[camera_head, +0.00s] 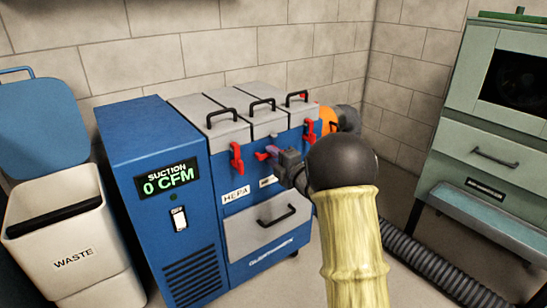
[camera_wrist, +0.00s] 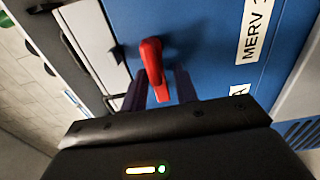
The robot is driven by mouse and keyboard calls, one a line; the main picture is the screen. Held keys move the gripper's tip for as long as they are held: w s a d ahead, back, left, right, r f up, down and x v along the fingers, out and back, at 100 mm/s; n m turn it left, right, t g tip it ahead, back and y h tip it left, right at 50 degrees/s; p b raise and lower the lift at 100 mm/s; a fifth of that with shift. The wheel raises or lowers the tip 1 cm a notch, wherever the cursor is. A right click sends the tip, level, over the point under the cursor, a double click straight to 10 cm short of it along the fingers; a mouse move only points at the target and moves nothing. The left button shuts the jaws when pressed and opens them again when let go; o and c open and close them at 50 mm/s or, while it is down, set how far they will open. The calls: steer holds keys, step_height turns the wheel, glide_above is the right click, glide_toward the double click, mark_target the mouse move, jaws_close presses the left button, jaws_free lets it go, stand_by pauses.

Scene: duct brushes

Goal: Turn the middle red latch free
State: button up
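The middle red latch (camera_head: 264,154) is on the front of the blue suction unit (camera_head: 150,150), below the middle grey lid (camera_head: 262,121). In the head view it lies roughly sideways, unlike the hanging left latch. My gripper (camera_head: 279,162) is right at it, and my dark wrist hides part of that area. In the wrist view the latch (camera_wrist: 155,70) reaches down between the two fingers of my gripper (camera_wrist: 160,88). The fingers stand apart on either side of it, with a gap visible on the right; contact on the left is unclear.
The left red latch (camera_head: 236,158) and right red latch (camera_head: 309,131) flank the middle one. A grey drawer (camera_head: 268,228) sits below. A waste bin (camera_head: 65,235) stands left, a green cabinet (camera_head: 485,160) right, and a corrugated hose (camera_head: 430,262) runs along the floor.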

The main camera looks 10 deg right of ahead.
steer(key=shift+d+r, duration=0.1)
steer(key=shift+s+d, duration=0.15)
steer(key=shift+s, duration=0.05)
steer(key=p+v, duration=0.3)
steer(key=v, duration=1.4)
steer(key=shift+p, duration=0.3)
